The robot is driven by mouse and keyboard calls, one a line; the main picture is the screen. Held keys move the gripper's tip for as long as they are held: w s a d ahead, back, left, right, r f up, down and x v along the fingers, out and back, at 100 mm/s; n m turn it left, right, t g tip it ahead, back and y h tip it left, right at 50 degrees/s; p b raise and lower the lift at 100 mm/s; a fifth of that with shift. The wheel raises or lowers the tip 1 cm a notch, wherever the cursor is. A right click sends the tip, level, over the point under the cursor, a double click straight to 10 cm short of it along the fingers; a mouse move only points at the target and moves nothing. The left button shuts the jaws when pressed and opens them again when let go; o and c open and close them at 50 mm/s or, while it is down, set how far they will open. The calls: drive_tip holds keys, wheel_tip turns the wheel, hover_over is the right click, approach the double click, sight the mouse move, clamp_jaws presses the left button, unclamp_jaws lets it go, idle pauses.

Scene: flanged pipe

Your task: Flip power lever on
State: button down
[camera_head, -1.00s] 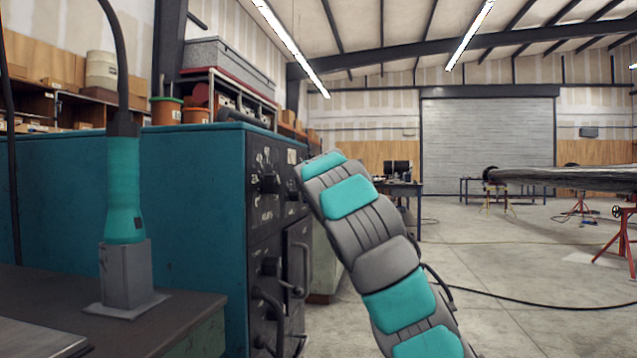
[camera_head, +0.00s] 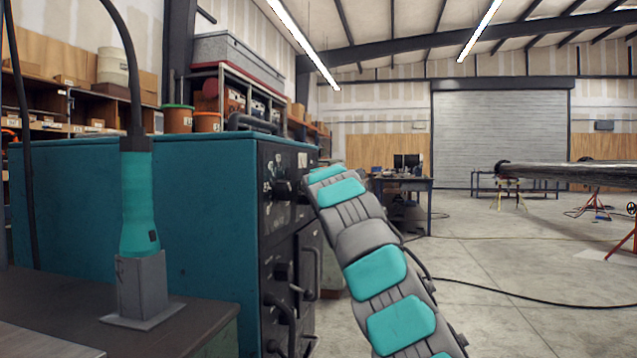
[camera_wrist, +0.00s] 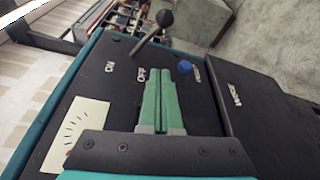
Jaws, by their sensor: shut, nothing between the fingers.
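The power lever (camera_wrist: 148,36) is a metal rod with a dark round knob, on the dark panel of the teal cabinet in the wrist view. It slants toward the upper right, its knob on the OFF side. The ON label (camera_wrist: 110,67) is left of the OFF label (camera_wrist: 140,74). My gripper (camera_wrist: 163,84) has green fingers closed together, empty, over the panel just below the OFF label in the picture. A gap shows between the fingertips and the lever. In the head view the gripper is hidden at the far end of my arm.
A blue knob (camera_wrist: 185,67) sits right of my fingertips, and a pale card (camera_wrist: 75,133) is on the panel. The teal cabinet (camera_head: 205,215) has protruding handles (camera_head: 312,270) on its front. Open concrete floor (camera_head: 500,290) lies to the right.

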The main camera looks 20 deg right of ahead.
drive_tip(key=d, duration=0.1)
drive_tip(key=d+p, duration=0.1)
drive_tip(key=w+d, duration=0.1)
drive_tip(key=d, duration=0.1)
drive_tip(key=shift+d+r, duration=0.1)
drive_tip(key=shift+r, duration=0.15)
drive_tip(key=shift+r+p, duration=0.15)
drive_tip(key=shift+p, duration=0.2)
drive_tip(key=shift+r+n+p, duration=0.15)
drive_tip(key=shift+n+p, duration=0.15)
